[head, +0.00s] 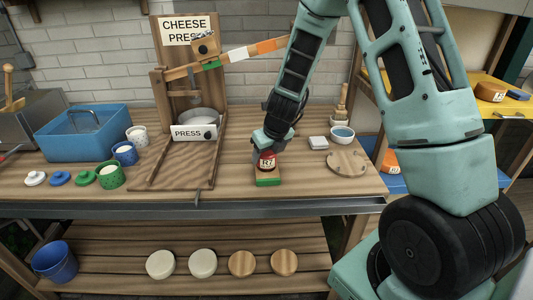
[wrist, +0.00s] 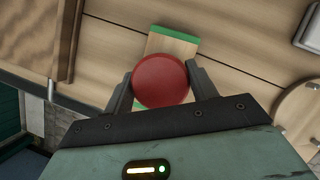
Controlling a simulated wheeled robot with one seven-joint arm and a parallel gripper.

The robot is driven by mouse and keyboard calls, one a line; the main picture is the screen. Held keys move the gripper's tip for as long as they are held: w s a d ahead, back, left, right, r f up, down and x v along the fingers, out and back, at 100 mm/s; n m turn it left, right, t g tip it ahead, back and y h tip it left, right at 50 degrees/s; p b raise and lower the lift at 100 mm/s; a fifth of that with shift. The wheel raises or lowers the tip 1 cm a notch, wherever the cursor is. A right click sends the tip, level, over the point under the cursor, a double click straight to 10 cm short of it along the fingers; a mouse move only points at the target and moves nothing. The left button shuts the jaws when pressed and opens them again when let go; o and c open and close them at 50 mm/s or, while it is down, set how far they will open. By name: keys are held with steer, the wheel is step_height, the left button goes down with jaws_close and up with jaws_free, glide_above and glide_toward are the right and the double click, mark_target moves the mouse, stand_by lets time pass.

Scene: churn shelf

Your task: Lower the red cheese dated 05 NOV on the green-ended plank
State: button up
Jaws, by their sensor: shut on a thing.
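The red cheese (head: 267,163) has a pale label that looks like "R7"; I cannot read a date on it. My gripper (head: 266,150) is shut on its sides from above. In the wrist view the round red top of the cheese (wrist: 160,82) sits between both fingers. The small green-ended plank (head: 268,182) lies on the bench directly below the cheese. In the wrist view one green end of the plank (wrist: 174,34) shows beyond the cheese, which covers much of the rest. I cannot tell whether the cheese touches the plank.
The wooden cheese press (head: 188,100) stands to the left. A blue tub (head: 85,130) and small pots stand at left. The bench's front edge is close.

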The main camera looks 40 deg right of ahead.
steer(key=shift+f+b, duration=0.4)
steer(key=shift+f, duration=0.1)
steer(key=o, duration=1.2)
steer(key=shift+c, duration=0.2)
steer(key=p+v, duration=0.7)
steer(key=v, duration=1)
steer(key=shift+r, duration=0.25)
